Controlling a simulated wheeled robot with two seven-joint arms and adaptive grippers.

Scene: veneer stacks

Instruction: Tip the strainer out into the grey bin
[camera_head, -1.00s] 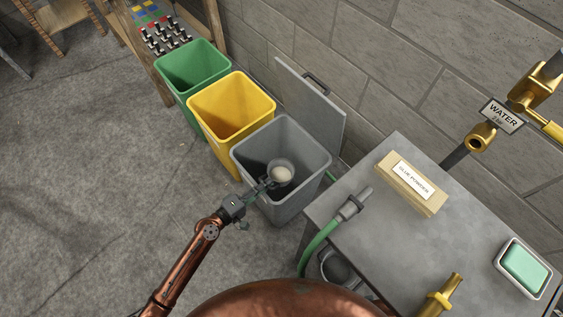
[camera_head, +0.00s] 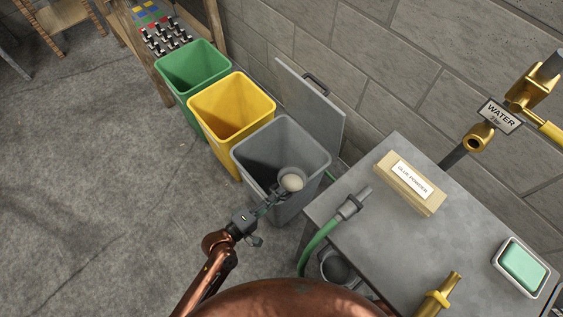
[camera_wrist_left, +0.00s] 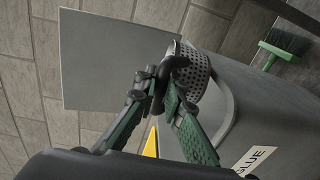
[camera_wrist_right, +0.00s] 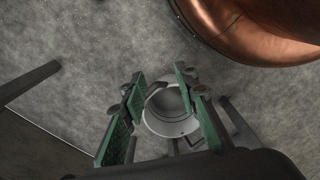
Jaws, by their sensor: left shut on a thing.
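My left gripper (camera_head: 264,209) is shut on the strainer's dark handle, which also shows between its fingers (camera_wrist_left: 165,85) in the left wrist view. The strainer (camera_wrist_left: 194,78) is a grey perforated cup. In the head view a pale rounded mass (camera_head: 292,183) shows in it. It is over the near right part of the open grey bin (camera_head: 295,209); I cannot tell whether it touches the rim. In the left wrist view the bin carries a label (camera_wrist_left: 254,158) reading "GLUE". My right gripper (camera_wrist_right: 158,80) is open and empty, with a grey bucket (camera_wrist_right: 170,112) beyond it.
The grey bin's lid (camera_head: 312,105) stands open against the wall. A yellow bin (camera_head: 232,107) and a green bin (camera_head: 193,70) stand to its left. A grey table (camera_head: 350,215) with a hose (camera_head: 352,204) and a glue powder box (camera_head: 411,182) is close on the right.

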